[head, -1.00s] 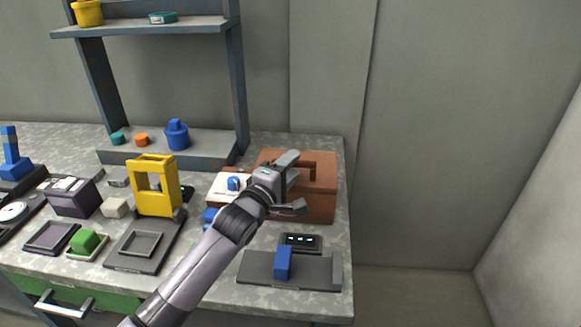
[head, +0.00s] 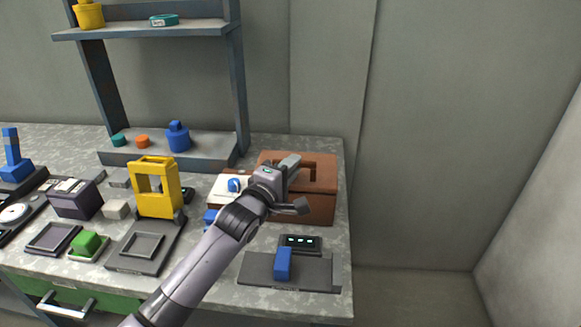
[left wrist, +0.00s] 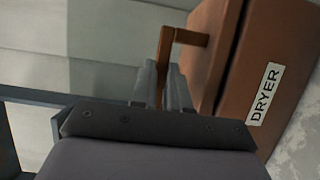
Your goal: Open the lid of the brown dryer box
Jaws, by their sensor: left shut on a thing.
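The brown dryer box (head: 318,206) stands at the right end of the counter, and its lid (head: 325,187) looks closed. A brown bar handle (head: 311,166) rises from the lid. My left gripper (head: 290,180) reaches over the front left of the box. In the left wrist view, my gripper's fingers (left wrist: 164,80) are closed on either side of the brown handle (left wrist: 167,48). The box also shows there with its DRYER label (left wrist: 264,94). The arm hides part of the box's left side. My right gripper is not in view.
A dark plate with a blue block (head: 283,263) and a small display unit (head: 301,243) lie in front of the box. A yellow frame (head: 156,188) and a white item with a blue part (head: 234,185) stand to its left. A wall is behind.

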